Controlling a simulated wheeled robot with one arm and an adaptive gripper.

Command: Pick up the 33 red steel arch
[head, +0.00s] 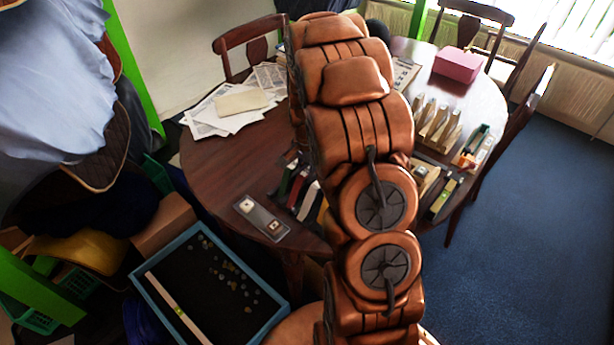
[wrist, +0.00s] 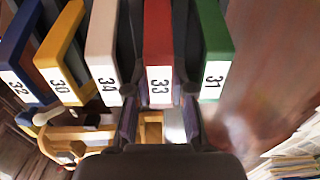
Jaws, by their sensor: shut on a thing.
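The red steel arch (wrist: 158,30), with a white label reading 33, stands in a row of coloured arches in the wrist view. My gripper (wrist: 160,112) has one finger on each side of its labelled end and is shut on it. The white arch 34 (wrist: 102,35) is close on its left and the green arch 31 (wrist: 211,40) close on its right. In the head view the row is partly hidden behind my arm, and my gripper is out of sight there.
A yellow arch 30 (wrist: 60,50) and a blue arch 32 (wrist: 18,45) continue the row. The round wooden table (head: 225,160) also bears papers (head: 215,118), a pink box (head: 457,65) and a small plate (head: 261,218). A blue-rimmed tray (head: 272,303) stands lower, at front left.

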